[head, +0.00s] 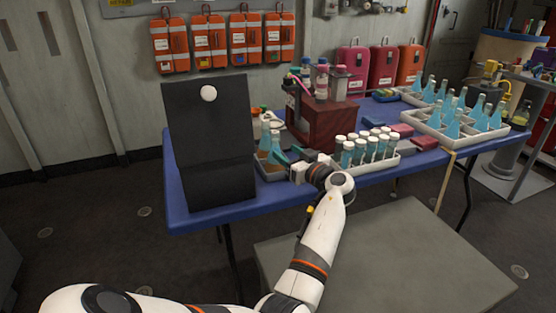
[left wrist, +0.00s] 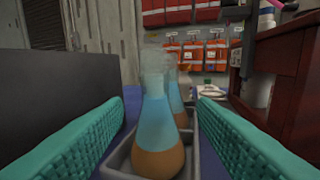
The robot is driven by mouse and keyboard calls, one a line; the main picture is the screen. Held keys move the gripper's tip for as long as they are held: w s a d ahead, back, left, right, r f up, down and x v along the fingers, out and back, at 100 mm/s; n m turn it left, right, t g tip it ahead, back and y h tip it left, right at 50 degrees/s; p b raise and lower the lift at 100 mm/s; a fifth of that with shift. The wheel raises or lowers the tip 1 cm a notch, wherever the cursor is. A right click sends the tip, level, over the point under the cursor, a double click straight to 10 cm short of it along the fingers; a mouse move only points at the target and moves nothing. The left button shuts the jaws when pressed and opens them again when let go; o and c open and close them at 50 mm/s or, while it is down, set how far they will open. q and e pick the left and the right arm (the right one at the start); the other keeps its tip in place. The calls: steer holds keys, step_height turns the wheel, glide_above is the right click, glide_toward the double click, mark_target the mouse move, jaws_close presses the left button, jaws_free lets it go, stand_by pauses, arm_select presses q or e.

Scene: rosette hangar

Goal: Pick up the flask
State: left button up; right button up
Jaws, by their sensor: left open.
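A conical glass flask (left wrist: 158,128) with blue liquid over an orange-brown layer stands upright in a grey tray (left wrist: 118,164). A second, similar flask (left wrist: 176,98) stands right behind it, partly hidden. In the head view the flasks (head: 265,139) stand between the black panel and the dark red box. My left gripper (head: 284,154) is open, its teal fingers pointing at the flasks. In the left wrist view the fingers (left wrist: 160,112) spread to either side of the front flask, with gaps on both sides. My right gripper is not in view.
A tall black panel (head: 210,150) stands left of the flasks on the blue table (head: 190,217). A dark red box (head: 322,125) stands to the right. A rack of white-capped bottles (head: 375,164) is beside my left wrist. More blue flasks fill trays (head: 437,132) at the far right.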

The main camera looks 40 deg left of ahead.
arm_select(q)
steer(key=x, duration=0.3)
steer(key=shift+f, duration=0.1)
steer(key=shift+a, duration=0.5)
steer(key=x, duration=0.4)
steer(key=shift+s+a, duration=0.1)
steer(key=shift+s, duration=0.05)
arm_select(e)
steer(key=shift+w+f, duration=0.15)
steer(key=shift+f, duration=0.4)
arm_select(q)
jaws_close()
step_height(320, 180, up, 12)
steer(key=p, duration=0.2)
step_height(320, 180, up, 8)
steer(key=p, duration=0.4)
glide_above(279, 148)
steer(key=s+x, duration=0.1)
steer(key=x, duration=0.2)
steer(key=shift+w+a, duration=0.3)
steer(key=shift+w, duration=0.15)
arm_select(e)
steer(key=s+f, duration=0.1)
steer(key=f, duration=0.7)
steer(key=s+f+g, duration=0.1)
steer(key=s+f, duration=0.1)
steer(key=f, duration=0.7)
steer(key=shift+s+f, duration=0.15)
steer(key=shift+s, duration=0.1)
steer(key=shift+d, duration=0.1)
